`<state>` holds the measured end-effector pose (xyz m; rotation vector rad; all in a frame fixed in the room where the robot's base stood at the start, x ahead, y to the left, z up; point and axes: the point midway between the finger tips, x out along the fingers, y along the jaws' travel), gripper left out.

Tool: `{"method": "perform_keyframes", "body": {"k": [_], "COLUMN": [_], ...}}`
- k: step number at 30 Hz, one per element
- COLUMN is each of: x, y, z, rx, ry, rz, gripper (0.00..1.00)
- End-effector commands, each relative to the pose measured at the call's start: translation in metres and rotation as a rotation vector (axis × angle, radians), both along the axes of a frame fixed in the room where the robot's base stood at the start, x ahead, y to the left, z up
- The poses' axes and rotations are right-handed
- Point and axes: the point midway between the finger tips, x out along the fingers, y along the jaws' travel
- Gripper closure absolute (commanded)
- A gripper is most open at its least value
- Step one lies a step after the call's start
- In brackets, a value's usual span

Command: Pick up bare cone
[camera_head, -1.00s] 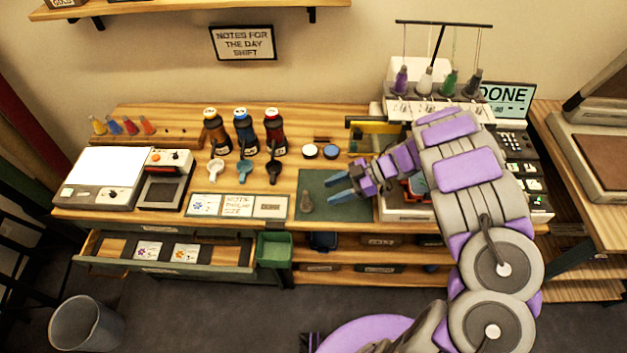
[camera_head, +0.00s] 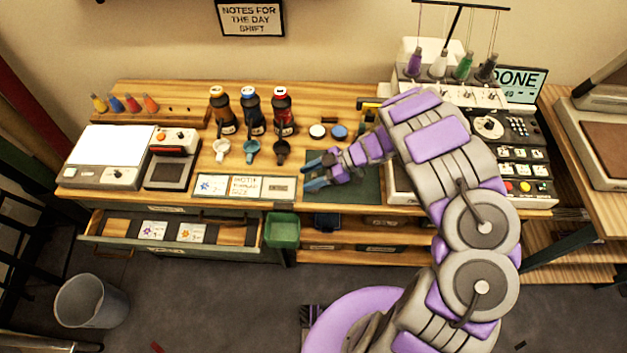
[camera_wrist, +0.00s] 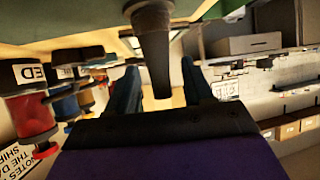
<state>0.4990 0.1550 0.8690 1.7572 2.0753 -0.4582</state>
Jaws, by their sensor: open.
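The bare cone (camera_wrist: 155,48) is dark grey and tapered, and shows in the wrist view with its wide base toward the top of the picture. My gripper (camera_wrist: 162,88) is open, with one blue finger on each side of the cone's narrow part. Gaps show between the cone and both fingers. In the head view my gripper (camera_head: 311,175) is low over the left part of the dark green mat (camera_head: 366,190). The cone cannot be made out there, where my gripper covers its place.
Several colored cones (camera_head: 132,104) stand on a rack at the left. Bottles (camera_head: 251,112) and small cups (camera_head: 251,150) stand left of my gripper. A label strip (camera_head: 245,187) lies beside the mat. An open drawer (camera_head: 170,232) and a green bin (camera_head: 282,231) are below the table's front edge.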

Motion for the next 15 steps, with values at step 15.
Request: {"method": "perform_keyframes", "body": {"k": [15], "x": [0.000], "y": [-0.008], "z": [0.001], "rx": [0.006], "ry": [0.000], "rz": [-0.003], "gripper": [0.85]}}
